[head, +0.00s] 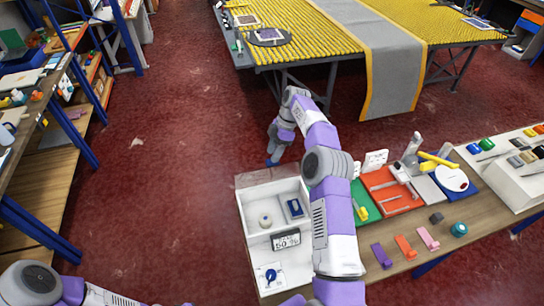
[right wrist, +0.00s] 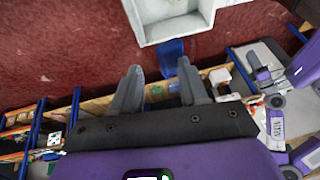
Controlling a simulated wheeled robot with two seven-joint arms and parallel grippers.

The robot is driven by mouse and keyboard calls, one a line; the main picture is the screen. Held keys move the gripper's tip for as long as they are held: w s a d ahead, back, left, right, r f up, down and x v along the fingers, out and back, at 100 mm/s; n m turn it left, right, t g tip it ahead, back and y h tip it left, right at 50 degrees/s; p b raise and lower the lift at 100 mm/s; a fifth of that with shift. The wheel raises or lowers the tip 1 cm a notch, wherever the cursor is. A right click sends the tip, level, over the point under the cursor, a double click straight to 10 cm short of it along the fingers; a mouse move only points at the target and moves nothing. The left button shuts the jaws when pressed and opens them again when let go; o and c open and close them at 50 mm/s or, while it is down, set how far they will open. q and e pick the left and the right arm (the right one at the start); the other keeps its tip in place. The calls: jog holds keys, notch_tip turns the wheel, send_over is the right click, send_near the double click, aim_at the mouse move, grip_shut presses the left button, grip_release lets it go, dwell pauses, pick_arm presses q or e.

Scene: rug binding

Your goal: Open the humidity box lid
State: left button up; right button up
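The white humidity box (head: 254,251) stands at the left end of the work table, with its inside and contents in plain sight. A faint see-through panel (head: 258,178), seemingly its lid, shows at the box's far edge; its exact angle is hard to tell. A blue tab (head: 271,163) is at that panel's far edge. The right wrist view shows the box (right wrist: 150,25) and blue tab (right wrist: 170,52) beyond my fingertips. My right gripper (head: 274,154) is beyond the box's far side; its fingers (right wrist: 158,78) are apart with nothing visibly between them. My left gripper is out of view.
Inside the box are a round roll (head: 265,221), a blue-and-white item (head: 294,208) and a display reading 50% (head: 286,240). Right of my arm lie a red tray (head: 395,203) and coloured clips (head: 405,246). Open red floor lies left of the box.

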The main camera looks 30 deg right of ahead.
jog(key=v, duration=0.5)
jog(key=shift+s+d+r+p, duration=0.1)
jog(key=shift+s+r+p, duration=0.1)
jog(key=shift+s+p, duration=0.15)
jog(key=shift+r, duration=0.1)
